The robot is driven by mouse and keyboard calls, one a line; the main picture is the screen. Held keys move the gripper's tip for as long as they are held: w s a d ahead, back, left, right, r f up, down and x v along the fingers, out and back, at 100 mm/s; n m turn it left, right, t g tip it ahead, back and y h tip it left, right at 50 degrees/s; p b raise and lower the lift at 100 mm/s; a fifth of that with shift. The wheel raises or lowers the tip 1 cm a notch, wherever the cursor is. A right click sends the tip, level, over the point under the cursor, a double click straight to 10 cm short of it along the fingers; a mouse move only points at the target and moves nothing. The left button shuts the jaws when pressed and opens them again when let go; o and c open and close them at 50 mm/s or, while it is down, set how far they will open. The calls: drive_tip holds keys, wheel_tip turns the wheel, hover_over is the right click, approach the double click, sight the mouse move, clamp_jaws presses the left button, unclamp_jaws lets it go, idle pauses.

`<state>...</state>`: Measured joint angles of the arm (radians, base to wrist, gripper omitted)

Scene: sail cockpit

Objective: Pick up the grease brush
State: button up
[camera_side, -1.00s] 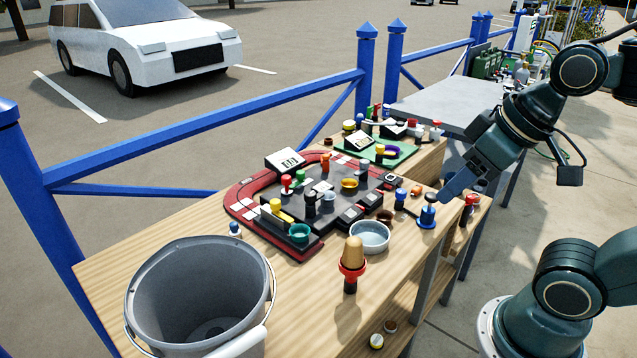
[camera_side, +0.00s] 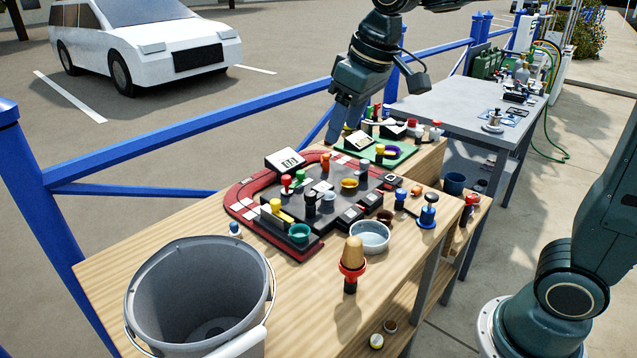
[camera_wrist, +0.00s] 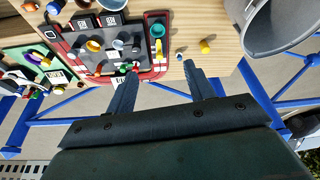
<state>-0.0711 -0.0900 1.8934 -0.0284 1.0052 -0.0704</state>
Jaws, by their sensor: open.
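What looks like the grease brush (camera_side: 352,262) stands upright on the front edge of the wooden bench in the side view. It has a tan domed head, a red collar and a dark lower end. I cannot make it out in the wrist view. My gripper (camera_side: 334,138) is open and points down over the far side of the bench, well behind the brush. In the wrist view my gripper (camera_wrist: 161,68) shows two spread fingers with nothing held between them.
A grey bucket (camera_side: 150,290) stands at the near left of the bench. A red and black board (camera_side: 245,208) with pegs and cups fills the middle. A pale bowl (camera_side: 370,249) and a blue-based plunger (camera_side: 427,212) are near the brush. A blue railing (camera_side: 200,123) runs behind.

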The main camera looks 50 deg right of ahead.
drive_tip(key=w+a+f+n+g, duration=0.1)
drive_tip(key=w+a+f, duration=0.15)
drive_tip(key=w, duration=0.45)
drive_tip(key=w+a+f, duration=0.1)
drive_tip(key=w+f, duration=0.2)
drive_tip(key=w, duration=0.4)
drive_tip(key=n+g, duration=0.2)
hover_over(234, 223)
drive_tip(key=s, duration=0.2)
wheel_tip(234, 223, down, 11)
drive_tip(key=shift+w+d, duration=0.2)
drive_tip(key=shift+d, duration=0.15)
drive_tip(key=shift+f, duration=0.1)
drive_tip(key=shift+m, duration=0.3)
drive_tip(key=shift+w+a+f, duration=0.1)
drive_tip(key=shift+w+f, duration=0.05)
drive_tip(key=shift+f, duration=1.25)
drive_tip(key=shift+w+a+f, duration=0.1)
drive_tip(key=shift+w+f, duration=0.1)
drive_tip(key=shift+f, duration=1.2)
drive_tip(key=shift+w+f, duration=0.15)
drive_tip(key=shift+f, duration=1.25)
drive_tip(key=shift+w+a+f, duration=0.15)
drive_tip(key=shift+f, duration=1.15)
drive_tip(key=shift+w+a+f, duration=0.1)
drive_tip(key=shift+w+f, duration=0.05)
drive_tip(key=shift+f, duration=1.1)
drive_tip(key=c, duration=1)
